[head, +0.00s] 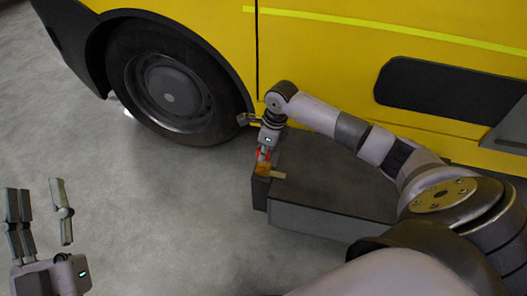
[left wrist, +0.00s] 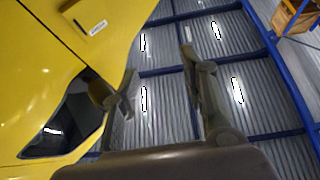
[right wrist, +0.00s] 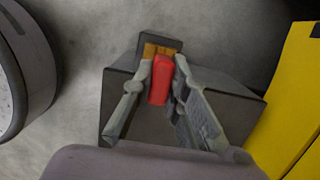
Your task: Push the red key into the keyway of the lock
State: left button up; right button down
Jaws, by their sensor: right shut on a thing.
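The red key (right wrist: 160,82) is held between the two fingers of my right gripper (right wrist: 161,72), which is shut on it. The key's far end is at the brass-orange lock (right wrist: 151,50); I cannot tell whether it touches or enters the keyway, which is hidden. In the head view my right gripper (head: 263,155) points down over the lock (head: 262,169) at the near left end of the dark box. Only a little red of the key shows there. My left gripper (head: 40,205) is open and empty at the lower left, away from the lock.
The dark grey box (head: 330,182) stands on the concrete floor beside a yellow vehicle (head: 340,60) with a black wheel (head: 165,85). A small tan piece (head: 278,176) sticks out beside the lock. The floor left of the box is clear.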

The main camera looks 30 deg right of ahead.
pick_arm(q)
jog(key=shift+s+r, duration=0.2)
jog(key=shift+r, duration=0.1)
pick_arm(e)
jog(key=shift+f, duration=0.15)
pick_arm(q)
jog(key=shift+s+r+t, duration=0.2)
jog(key=shift+r+t, duration=0.1)
jog(key=shift+t, duration=0.1)
pick_arm(e)
jog(key=shift+f, duration=0.1)
pick_arm(q)
jog(key=shift+s+r, duration=0.15)
jog(key=shift+r, duration=0.05)
pick_arm(e)
jog(key=shift+f, duration=0.1)
pick_arm(q)
jog(key=shift+s+r+t, duration=0.2)
jog(key=shift+r+t, duration=0.1)
jog(key=shift+t, duration=0.1)
pick_arm(e)
jog(key=shift+f, duration=0.1)
pick_arm(q)
jog(key=shift+s+a+r+b, duration=0.1)
jog(key=shift+s+r+b, duration=0.05)
jog(key=shift+r+b, duration=0.15)
jog(key=shift+t+h, duration=0.3)
pick_arm(e)
jog(key=shift+f, duration=0.1)
